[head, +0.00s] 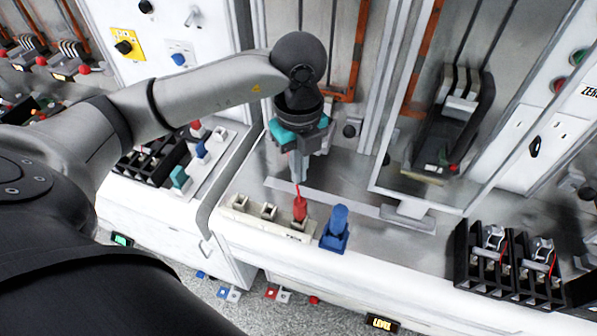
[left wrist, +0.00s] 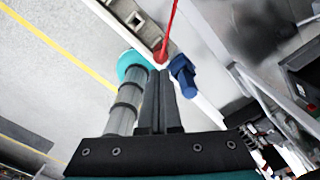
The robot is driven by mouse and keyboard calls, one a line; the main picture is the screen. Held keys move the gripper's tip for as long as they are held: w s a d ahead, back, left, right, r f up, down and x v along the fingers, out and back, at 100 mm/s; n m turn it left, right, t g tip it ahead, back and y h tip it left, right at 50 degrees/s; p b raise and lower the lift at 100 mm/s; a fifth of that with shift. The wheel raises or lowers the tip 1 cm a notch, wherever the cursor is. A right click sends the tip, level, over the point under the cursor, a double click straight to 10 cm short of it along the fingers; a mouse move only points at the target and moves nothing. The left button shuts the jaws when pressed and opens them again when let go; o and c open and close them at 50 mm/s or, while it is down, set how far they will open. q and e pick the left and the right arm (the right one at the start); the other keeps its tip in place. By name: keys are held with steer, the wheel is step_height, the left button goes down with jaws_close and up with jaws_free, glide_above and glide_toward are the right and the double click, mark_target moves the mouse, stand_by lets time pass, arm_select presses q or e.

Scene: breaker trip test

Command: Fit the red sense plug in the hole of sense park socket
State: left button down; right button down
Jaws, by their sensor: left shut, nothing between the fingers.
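The red plug (head: 300,208) stands upright at the right end of a beige socket block (head: 258,222). A thin red lead runs up from it. Its lower end is hidden, so I cannot tell how deep it sits. My left gripper (head: 298,176) points down just above the red plug, shut and empty. In the left wrist view the shut fingers (left wrist: 160,76) end close to the red plug (left wrist: 160,59), which is partly hidden by them. My right gripper is not in view.
A blue plug (head: 336,222) on a blue base stands just right of the beige block, close to my left fingers. Black breaker holders (head: 510,268) stand at the right front. A glass-fronted frame stands behind. The grey shelf (head: 400,250) between is clear.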

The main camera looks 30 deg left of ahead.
mark_target(299, 203)
arm_select(q)
steer(key=shift+f, duration=0.3)
steer(key=shift+d+f+n, duration=0.1)
steer(key=shift+f+n, duration=0.05)
steer(key=shift+n, duration=0.15)
steer(key=shift+f+b, duration=0.8)
steer(key=shift+f, duration=0.1)
step_height(299, 203, down, 4)
steer(key=b, duration=0.3)
steer(key=shift+f, duration=0.15)
steer(key=shift+s+f+b, duration=0.15)
steer(key=shift+f+b, duration=0.15)
steer(key=shift+b, duration=0.15)
